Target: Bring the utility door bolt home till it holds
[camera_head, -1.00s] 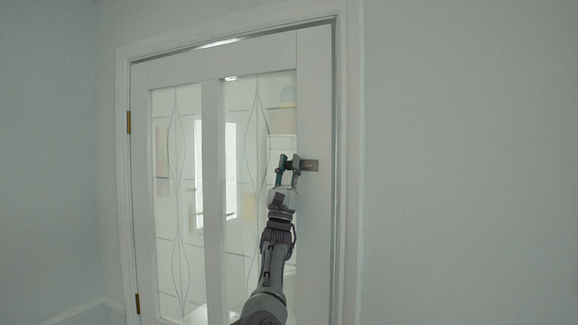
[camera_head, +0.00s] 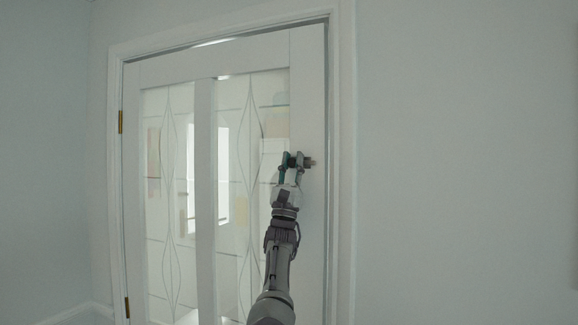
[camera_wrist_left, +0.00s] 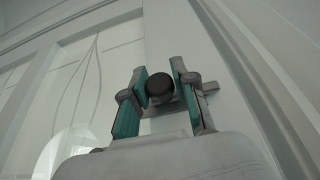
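The white door (camera_head: 309,215) has glass panes and stands in its white frame. The bolt (camera_head: 309,162) is a small dark metal piece near the door's right edge, partly hidden by my fingers. My left gripper (camera_head: 293,161) is at the bolt. In the left wrist view, a dark round knob (camera_wrist_left: 161,84) fills the gap between the two teal-padded fingers of the left gripper (camera_wrist_left: 162,92). The bolt's grey metal (camera_wrist_left: 210,87) shows to the right of the right finger. Whether the bolt's end is in its keeper cannot be made out. My right gripper is not in view.
The white door frame (camera_head: 342,200) runs close beside the bolt. Brass hinges (camera_head: 121,122) are on the door's left side. Bare wall (camera_head: 460,160) lies to the right, with no loose objects in view.

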